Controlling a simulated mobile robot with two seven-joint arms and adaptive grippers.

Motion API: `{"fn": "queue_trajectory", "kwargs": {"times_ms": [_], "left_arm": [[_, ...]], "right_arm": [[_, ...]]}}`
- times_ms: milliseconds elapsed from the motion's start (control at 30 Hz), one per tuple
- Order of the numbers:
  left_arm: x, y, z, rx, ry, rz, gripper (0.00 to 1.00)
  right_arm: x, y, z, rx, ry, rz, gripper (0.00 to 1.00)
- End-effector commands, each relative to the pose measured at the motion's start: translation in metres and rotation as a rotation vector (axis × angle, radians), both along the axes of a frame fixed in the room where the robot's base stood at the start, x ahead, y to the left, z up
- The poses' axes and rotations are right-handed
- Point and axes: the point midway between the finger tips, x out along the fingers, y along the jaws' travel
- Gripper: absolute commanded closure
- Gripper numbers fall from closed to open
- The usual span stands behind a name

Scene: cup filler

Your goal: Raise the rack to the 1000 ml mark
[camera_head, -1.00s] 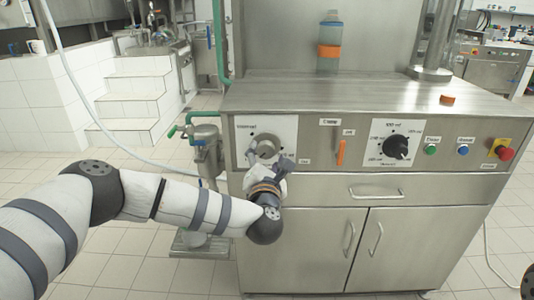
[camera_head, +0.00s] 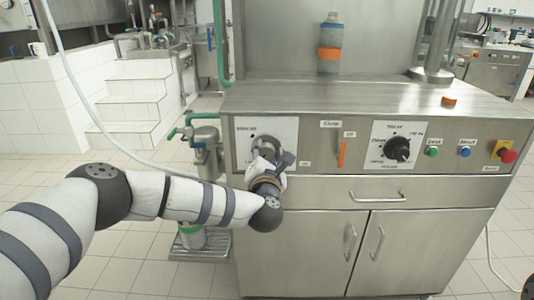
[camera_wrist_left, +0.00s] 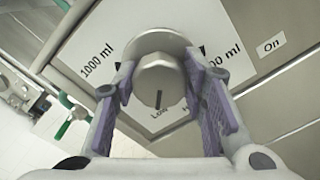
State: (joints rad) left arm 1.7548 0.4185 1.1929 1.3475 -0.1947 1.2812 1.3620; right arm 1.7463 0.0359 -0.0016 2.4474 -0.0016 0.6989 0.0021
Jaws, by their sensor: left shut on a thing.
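The silver round knob (camera_head: 262,143) sits on the white dial plate (camera_head: 246,129) at the left of the machine's front panel. My left gripper (camera_head: 270,155) is at this knob and covers its lower part in the head view. In the left wrist view the knob (camera_wrist_left: 160,75) lies between the two purple-padded fingers, and the gripper (camera_wrist_left: 161,92) is shut on it. A dark mark on the knob's face points down toward the small "Low" print. The "1000 ml" mark (camera_wrist_left: 97,58) is at upper left of the knob. The rack cannot be made out.
An orange lever (camera_head: 342,154), a black dial knob (camera_head: 398,148), green and blue buttons and a red stop button (camera_head: 508,156) are farther right on the panel. A drawer handle (camera_head: 377,196) is below. A bottle (camera_head: 329,45) stands on top.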

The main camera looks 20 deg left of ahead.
Motion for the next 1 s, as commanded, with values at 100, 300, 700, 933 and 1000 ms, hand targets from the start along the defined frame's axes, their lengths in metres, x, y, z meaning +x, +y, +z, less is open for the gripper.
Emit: {"fn": "queue_trajectory", "kwargs": {"times_ms": [100, 300, 700, 933, 1000], "left_arm": [[0.0, 0.0, 0.001, 0.04, 0.009, 0.0, 0.89], [0.0, -0.001, 0.002, 0.167, 0.044, 0.0, 0.89], [0.001, -0.001, 0.001, 0.528, 0.147, 0.002, 0.89], [0.0, -0.001, 0.0, 0.738, 0.209, 0.003, 0.89], [0.001, -0.001, 0.0, 0.802, 0.227, 0.003, 0.89]], "right_arm": [[0.001, 0.0, 0.001, 0.0, -0.003, 0.0, 0.6], [0.003, 0.0, 0.003, 0.001, -0.01, 0.0, 0.6], [0.009, 0.0, 0.009, 0.0, -0.028, -0.001, 0.6], [0.012, 0.0, 0.012, 0.0, -0.039, -0.001, 0.6], [0.013, 0.0, 0.013, 0.0, -0.042, -0.001, 0.6]]}}
